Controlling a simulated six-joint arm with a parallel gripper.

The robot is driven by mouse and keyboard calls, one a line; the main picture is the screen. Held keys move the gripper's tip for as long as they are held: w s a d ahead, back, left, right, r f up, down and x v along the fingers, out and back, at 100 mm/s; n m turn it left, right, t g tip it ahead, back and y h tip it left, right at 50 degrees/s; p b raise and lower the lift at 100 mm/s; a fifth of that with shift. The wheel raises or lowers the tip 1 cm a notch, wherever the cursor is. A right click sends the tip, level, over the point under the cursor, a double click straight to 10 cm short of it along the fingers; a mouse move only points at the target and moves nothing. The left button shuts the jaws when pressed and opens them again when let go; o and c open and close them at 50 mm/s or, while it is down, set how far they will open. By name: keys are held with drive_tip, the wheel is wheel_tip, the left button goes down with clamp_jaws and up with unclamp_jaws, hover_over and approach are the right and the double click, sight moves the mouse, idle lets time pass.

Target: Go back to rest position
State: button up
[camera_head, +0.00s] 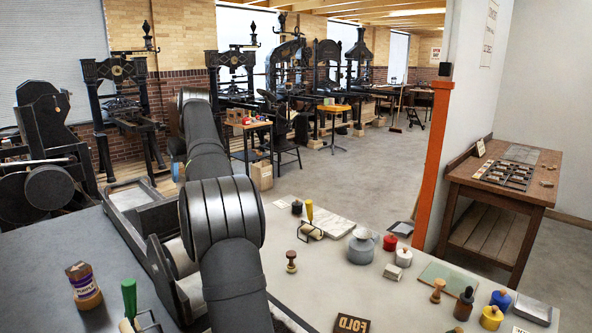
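My arm's dark grey links (208,145) rise from the bottom of the head view, with a wide ribbed joint (222,215) in the middle. The arm covers part of the worktable (330,280) and of the metal bench device behind it. I cannot make out my gripper's fingers anywhere, so whether it is open or shut does not show. No held object is visible.
A jar (84,285) and a green-handled roller (130,300) stand left of my arm. Hand presses stand behind.

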drive_tip(key=shift+w+d+m, duration=0.15)
drive_tip(key=shift+w+d, duration=0.05)
drive_tip(key=shift+d, duration=0.4)
drive_tip(key=shift+w+d+m, duration=0.15)
drive_tip(key=shift+w+d, duration=0.05)
drive_tip(key=shift+d, duration=0.35)
